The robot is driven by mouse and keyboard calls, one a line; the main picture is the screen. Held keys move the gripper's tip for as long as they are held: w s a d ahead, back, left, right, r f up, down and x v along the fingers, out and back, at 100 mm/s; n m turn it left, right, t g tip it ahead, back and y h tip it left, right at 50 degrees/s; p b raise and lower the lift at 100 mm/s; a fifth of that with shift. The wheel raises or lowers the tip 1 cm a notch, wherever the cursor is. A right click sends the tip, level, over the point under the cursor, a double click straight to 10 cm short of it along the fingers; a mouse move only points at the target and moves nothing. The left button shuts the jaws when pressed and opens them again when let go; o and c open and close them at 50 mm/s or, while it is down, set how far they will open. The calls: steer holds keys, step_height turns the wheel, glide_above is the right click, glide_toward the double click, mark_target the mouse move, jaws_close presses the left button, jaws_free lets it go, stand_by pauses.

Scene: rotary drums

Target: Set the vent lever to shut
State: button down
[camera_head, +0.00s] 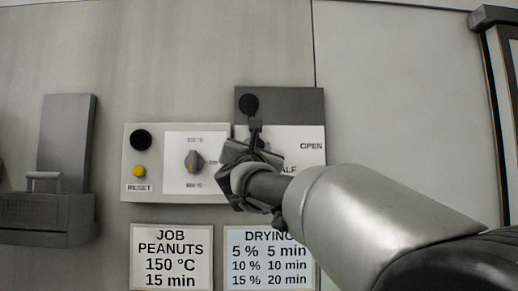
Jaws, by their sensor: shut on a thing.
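The vent lever (249,105) has a round black knob and a dark shaft, and stands about upright on its plate. The plate (305,103) is dark grey at the top and white below, with the word OPEN at right and part of HALF under it. My gripper (256,142) is at the lever's shaft, below the knob, and is shut on the lever. My arm and gripper hide the lever's lower part and the lower part of the plate, so any other label there is hidden.
Left of the lever is a control panel (130,180) with a black button (140,140), a yellow reset button (138,171) and a rotary selector (194,161). Below hang a job card (171,257) and a drying card (262,250). A grey bin-like fixture (45,215) projects at far left.

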steer(key=shift+a+f+m+g+h, duration=0.1)
steer(key=shift+a+m+g+h, duration=0.2)
steer(key=shift+a+m+h, duration=0.8)
steer(key=shift+a+m+y, duration=0.2)
steer(key=shift+m+y, duration=0.1)
steer(key=shift+m, duration=0.2)
steer(key=c, duration=1.4)
jaws_free()
steer(key=shift+s+b, duration=0.1)
steer(key=shift+b, duration=0.2)
steer(key=b+v, duration=0.5)
steer(key=v, duration=1.2)
steer(key=shift+s, duration=0.15)
